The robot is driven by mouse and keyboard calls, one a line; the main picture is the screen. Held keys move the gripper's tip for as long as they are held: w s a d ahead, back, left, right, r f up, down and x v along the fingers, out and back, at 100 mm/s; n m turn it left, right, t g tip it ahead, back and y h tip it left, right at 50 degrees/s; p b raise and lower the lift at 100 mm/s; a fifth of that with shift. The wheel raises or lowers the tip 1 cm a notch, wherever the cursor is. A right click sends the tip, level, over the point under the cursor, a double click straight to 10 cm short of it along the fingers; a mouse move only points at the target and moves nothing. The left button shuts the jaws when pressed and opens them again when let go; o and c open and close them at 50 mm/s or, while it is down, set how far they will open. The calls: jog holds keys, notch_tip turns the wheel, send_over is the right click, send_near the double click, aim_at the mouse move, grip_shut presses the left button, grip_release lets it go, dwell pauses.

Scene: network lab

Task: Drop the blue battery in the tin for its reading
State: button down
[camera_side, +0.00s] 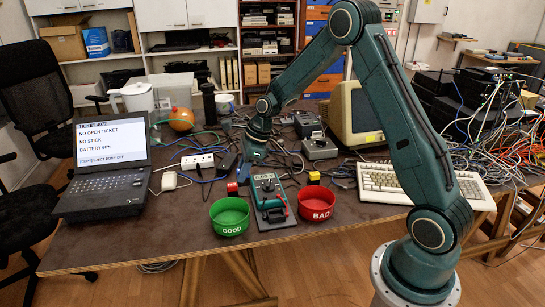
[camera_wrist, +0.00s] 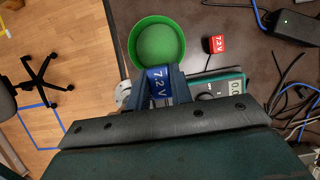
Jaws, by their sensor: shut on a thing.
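My gripper (camera_side: 244,174) is shut on the blue battery (camera_wrist: 157,84), marked 7.2 V in the wrist view. In the side view the battery is hard to make out. The green GOOD tin (camera_side: 230,217) stands at the table's front; in the wrist view the tin (camera_wrist: 157,20) shows just beyond the battery and looks empty. The red BAD tin (camera_side: 316,204) stands to the right in the side view. The tester (camera_side: 268,190) lies between the tins. In the wrist view the tester (camera_wrist: 226,84) is partly hidden, and its full reading is too small to tell.
A red 7.2 V battery (camera_wrist: 216,44) lies on the table behind the green tin. A laptop (camera_side: 105,160) stands at left, a keyboard (camera_side: 420,183) at right. Cables, a power strip (camera_side: 197,161) and a black adapter (camera_wrist: 294,26) clutter the table behind the tins.

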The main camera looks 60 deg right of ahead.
jog(key=w+a+f, duration=0.1)
jog(key=f, duration=0.1)
jog(key=w+a+f, duration=0.1)
jog(key=w+f, duration=0.1)
jog(key=shift+a, duration=0.2)
jog(key=shift+f, duration=2.95)
jog(key=c, duration=1.2)
grip_release()
jog(key=shift+s, duration=0.1)
jog(key=shift+o, duration=0.2)
jog(key=shift+r, duration=0.15)
jog(key=v, duration=1.3)
jog(key=shift+s+d+r, duration=0.1)
jog(key=shift+d+r, duration=0.05)
jog(key=shift+r, duration=0.1)
